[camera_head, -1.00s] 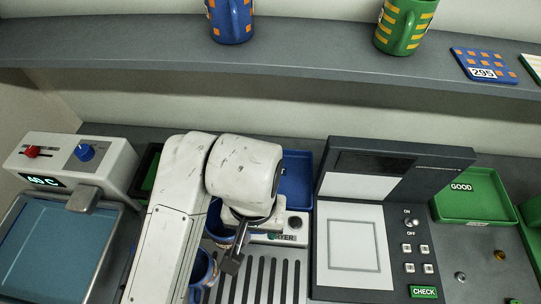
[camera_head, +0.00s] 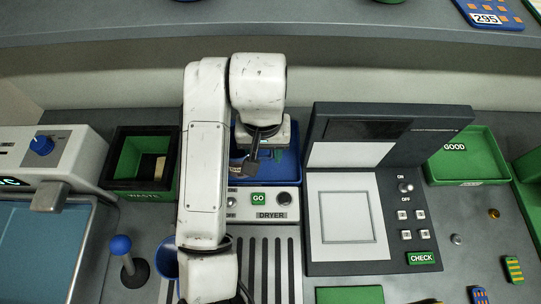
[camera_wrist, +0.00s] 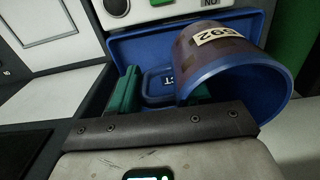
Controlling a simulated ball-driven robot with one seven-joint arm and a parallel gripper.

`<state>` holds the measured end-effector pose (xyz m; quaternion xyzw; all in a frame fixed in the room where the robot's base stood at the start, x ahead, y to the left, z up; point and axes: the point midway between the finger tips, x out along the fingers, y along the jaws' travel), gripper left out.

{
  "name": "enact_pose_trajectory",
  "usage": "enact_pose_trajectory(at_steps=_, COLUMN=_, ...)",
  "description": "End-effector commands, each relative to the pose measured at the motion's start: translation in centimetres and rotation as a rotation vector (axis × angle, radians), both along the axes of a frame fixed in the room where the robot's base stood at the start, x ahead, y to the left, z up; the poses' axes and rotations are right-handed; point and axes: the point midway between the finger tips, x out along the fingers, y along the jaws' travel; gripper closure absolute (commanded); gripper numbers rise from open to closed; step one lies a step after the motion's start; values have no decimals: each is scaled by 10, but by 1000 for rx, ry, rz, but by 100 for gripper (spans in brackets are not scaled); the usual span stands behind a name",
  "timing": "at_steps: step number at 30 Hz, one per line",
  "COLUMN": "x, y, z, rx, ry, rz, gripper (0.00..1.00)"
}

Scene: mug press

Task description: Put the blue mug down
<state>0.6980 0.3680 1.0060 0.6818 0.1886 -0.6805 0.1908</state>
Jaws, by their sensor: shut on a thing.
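My gripper (camera_wrist: 160,94), with green fingers, is shut on the blue mug (camera_wrist: 220,62) at its side. The mug has dark squares and a pale number tag, and stands out to the right of the fingers in the wrist view, its open rim facing lower right. The grip point itself is hidden. Mug and gripper are over the blue tray (camera_wrist: 124,46), behind the dryer panel (camera_head: 262,214) in the head view. I cannot tell whether the mug touches the tray floor.
Another blue cup-like thing (camera_head: 167,258) shows partly behind my arm, left of the dryer slats. The green-lined waste bin (camera_head: 128,160) is left of the tray. The checker (camera_head: 345,220) stands close on the right, the green GOOD tray (camera_head: 468,160) beyond it.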

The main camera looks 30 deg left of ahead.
Motion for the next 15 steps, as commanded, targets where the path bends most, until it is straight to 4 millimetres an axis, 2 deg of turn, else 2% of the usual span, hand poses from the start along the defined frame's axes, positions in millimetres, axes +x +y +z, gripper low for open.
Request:
enact_pose_trajectory(at_steps=1, x=9, y=-1, z=-20, rx=-5, ry=0, rz=-3, gripper=100)
enact_pose_trajectory(at_steps=2, x=12, y=-1, z=-25, rx=-6, ry=1, rz=-3, gripper=100)
enact_pose_trajectory(at_steps=15, x=40, y=8, z=-56, rx=-3, ry=2, rz=-2, gripper=100)
